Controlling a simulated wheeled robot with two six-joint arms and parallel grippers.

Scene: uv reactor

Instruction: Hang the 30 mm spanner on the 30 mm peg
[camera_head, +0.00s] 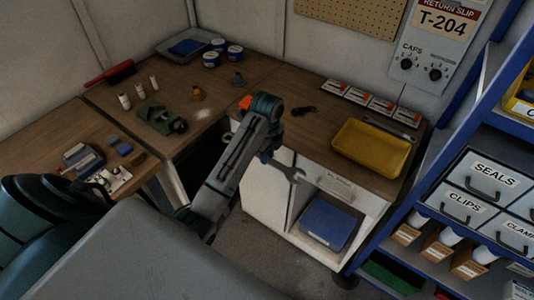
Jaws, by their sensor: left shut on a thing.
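My left gripper (271,158) points downward at the end of my grey and teal arm, in front of the bench. It is shut on a grey spanner (292,173), which sticks out to the right with its open-jawed end clear in the air before the white cabinet. The spanner's other end is hidden at the gripper, and its size mark cannot be read. Another grey spanner (390,128) lies on the bench behind the yellow tray. A perforated pegboard (350,12) is on the back wall, cut off by the top edge; no 30 mm peg can be made out. My right gripper is not in view.
A yellow tray (372,150) and several small boxes (357,96) stand on the right bench. A blue bin (325,222) sits in the open cabinet below. A blue-framed shelf with labelled drawers (487,178) borders the right. Left benches hold tins, bottles and a green vise (162,118).

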